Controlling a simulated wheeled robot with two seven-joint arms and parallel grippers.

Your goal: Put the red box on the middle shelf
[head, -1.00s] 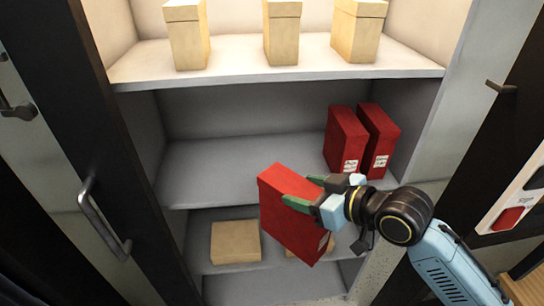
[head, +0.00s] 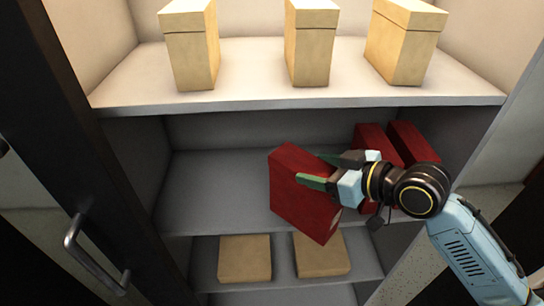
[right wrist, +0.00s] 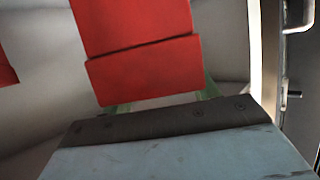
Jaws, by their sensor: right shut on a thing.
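The red box (head: 300,192) is held by my right gripper (head: 322,172) in front of the middle shelf (head: 215,190). The box is tilted, and its lower end hangs over the shelf's front edge in the head view. My right gripper is shut on it, with green fingers on either side. In the right wrist view the red box (right wrist: 135,45) fills the upper middle, just beyond the fingers. I cannot tell whether the box touches the shelf. My left gripper is not in view.
Two other red boxes (head: 413,143) stand at the right of the middle shelf, partly behind my gripper. Three tan boxes (head: 310,45) stand on the upper shelf. Two flat tan boxes (head: 245,258) lie below. The middle shelf's left side is clear. A door handle (head: 92,255) is at left.

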